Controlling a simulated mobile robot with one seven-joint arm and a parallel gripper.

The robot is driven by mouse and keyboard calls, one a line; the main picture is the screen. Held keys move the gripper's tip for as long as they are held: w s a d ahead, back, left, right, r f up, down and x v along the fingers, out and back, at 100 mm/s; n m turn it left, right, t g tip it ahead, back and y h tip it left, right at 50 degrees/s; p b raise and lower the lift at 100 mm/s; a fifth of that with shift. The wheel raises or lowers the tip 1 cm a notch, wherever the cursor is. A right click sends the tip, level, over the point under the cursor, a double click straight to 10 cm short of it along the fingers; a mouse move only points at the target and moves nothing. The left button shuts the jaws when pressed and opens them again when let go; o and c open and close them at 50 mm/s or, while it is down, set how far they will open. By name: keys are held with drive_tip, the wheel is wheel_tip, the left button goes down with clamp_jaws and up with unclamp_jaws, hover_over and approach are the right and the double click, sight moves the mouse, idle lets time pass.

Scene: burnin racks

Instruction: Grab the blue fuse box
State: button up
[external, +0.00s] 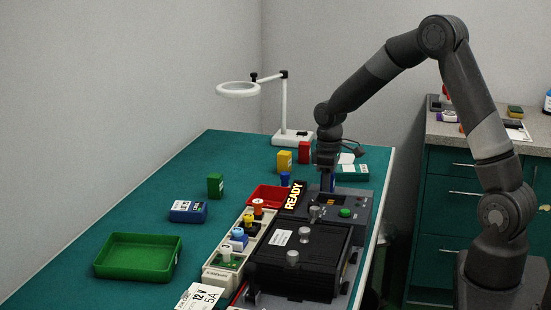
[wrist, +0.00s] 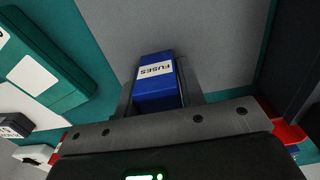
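The blue fuse box (wrist: 155,88) is a small upright block with a white label reading FUSES, seen in the wrist view. It sits between the two grey fingers of my gripper (wrist: 160,92), one on each side and very close to it. Whether the fingers press on it is not clear. In the external view my gripper (external: 328,168) points down behind the black test unit. A strip of the blue fuse box (external: 332,184) shows beside the fingers. Its lower part is hidden by the unit.
The black test unit (external: 300,262) with knobs stands in front. Red (external: 304,152) and yellow (external: 284,161) boxes stand left of my gripper, with a green case (external: 352,173) on the right. A white magnifier lamp (external: 283,110) stands behind. A green tray (external: 138,256) lies at left.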

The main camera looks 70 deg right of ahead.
drive_tip(key=c, duration=0.5)
drive_tip(key=shift+r, duration=0.1)
